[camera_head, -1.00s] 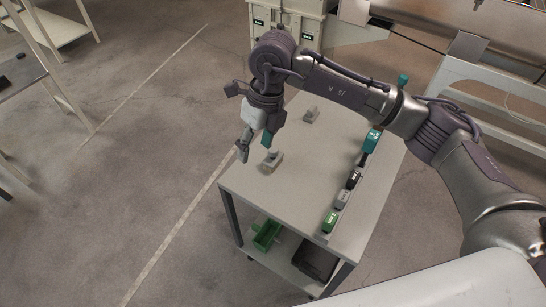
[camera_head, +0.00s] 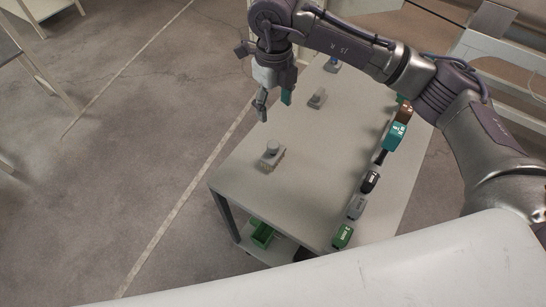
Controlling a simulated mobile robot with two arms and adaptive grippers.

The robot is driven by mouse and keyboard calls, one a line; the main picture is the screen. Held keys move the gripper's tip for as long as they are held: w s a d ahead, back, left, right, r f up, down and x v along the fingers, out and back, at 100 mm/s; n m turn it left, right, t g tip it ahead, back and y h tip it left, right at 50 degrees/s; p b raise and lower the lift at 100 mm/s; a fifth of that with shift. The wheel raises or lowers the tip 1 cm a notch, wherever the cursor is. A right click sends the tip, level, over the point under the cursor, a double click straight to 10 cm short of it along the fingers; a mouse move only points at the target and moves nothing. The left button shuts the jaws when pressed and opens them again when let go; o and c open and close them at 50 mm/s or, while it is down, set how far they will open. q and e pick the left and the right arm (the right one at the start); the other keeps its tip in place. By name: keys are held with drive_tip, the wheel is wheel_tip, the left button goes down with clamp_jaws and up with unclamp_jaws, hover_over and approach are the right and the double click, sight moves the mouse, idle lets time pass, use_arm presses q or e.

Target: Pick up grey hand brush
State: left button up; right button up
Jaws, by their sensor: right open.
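A small grey object with a rounded knob on a low base (camera_head: 269,157), which looks like a hand brush, sits near the left edge of the pale table (camera_head: 310,165). A second, similar grey object (camera_head: 317,99) stands farther back; I cannot tell which of the two is the named brush. My right gripper (camera_head: 274,101) hangs over the table's left edge, fingers down, open and empty. It is beyond the nearer grey object and left of the farther one, apart from both. My left gripper is not in view.
Along the table's right side stands a row of small items, including a teal one (camera_head: 394,135), a black one (camera_head: 370,181) and a green one (camera_head: 342,237). A green bin (camera_head: 262,234) is on the lower shelf. The table's middle is clear.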

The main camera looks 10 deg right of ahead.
drive_tip(key=f, duration=0.2)
hover_over(273, 144)
wheel_tip(273, 144, down, 8)
drive_tip(key=shift+s+d+r, duration=0.1)
drive_tip(key=shift+f, duration=0.6)
drive_tip(key=shift+f+p, duration=0.35)
drive_tip(key=shift+p, duration=0.1)
wheel_tip(273, 144, down, 4)
drive_tip(key=shift+r+p, duration=0.15)
drive_tip(key=shift+p, duration=0.55)
drive_tip(key=shift+f, duration=0.4)
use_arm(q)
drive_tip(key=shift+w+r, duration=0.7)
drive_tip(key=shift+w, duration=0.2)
use_arm(e)
drive_tip(key=shift+c, duration=0.2)
